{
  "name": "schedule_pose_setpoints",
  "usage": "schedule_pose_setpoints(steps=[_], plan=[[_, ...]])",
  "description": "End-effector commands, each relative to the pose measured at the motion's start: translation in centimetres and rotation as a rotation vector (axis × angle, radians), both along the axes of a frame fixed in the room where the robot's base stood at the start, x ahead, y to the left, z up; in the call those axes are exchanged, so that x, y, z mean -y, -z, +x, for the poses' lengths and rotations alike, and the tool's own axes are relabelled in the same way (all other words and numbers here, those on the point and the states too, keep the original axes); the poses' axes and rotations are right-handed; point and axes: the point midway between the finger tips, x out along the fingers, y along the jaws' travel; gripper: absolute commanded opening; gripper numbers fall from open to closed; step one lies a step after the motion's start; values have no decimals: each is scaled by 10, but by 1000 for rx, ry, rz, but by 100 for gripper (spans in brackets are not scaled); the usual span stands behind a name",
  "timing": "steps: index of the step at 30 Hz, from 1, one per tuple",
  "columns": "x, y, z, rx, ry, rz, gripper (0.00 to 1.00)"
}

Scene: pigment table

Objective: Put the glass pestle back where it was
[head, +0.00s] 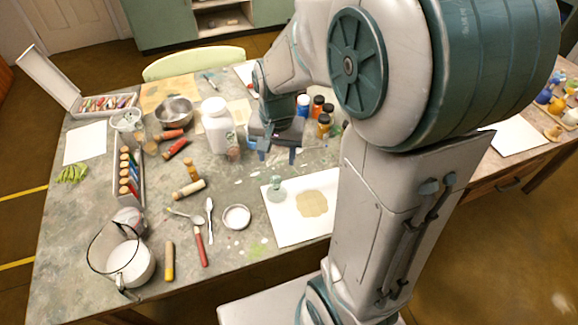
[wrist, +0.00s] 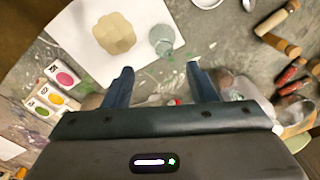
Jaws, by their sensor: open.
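The glass pestle (head: 276,189) is a clear greenish glass piece with a round foot. It stands on a white sheet (head: 287,231), beside a tan patch of pigment (head: 312,203). In the wrist view the pestle (wrist: 162,40) shows beyond my fingertips, near the sheet's edge, with the pigment patch (wrist: 114,33) to its left. My gripper (head: 277,156) is open and empty, pointing down above the table on the far side of the pestle, apart from it. In the wrist view the gap between my fingers (wrist: 160,70) shows bare table. My arm hides part of the sheet's right side.
A white bottle (head: 216,126) stands left of my gripper, with a small jar (head: 233,148) close by. Several coloured paint bottles (head: 323,124) stand to its right. A white dish (head: 237,217) lies left of the sheet. The table between gripper and sheet is mostly clear.

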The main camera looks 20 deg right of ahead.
Motion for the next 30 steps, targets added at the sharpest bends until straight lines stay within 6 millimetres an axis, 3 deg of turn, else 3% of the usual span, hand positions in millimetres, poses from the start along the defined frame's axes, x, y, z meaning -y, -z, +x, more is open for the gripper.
schedule_pose_setpoints(steps=[1,6,15,30], plan=[[0,-14,-12,30,-46,2,52],[0,-45,-53,106,-225,-16,52],[1,-67,-105,189,-448,-78,52],[1,-68,-113,199,-482,-90,52]])
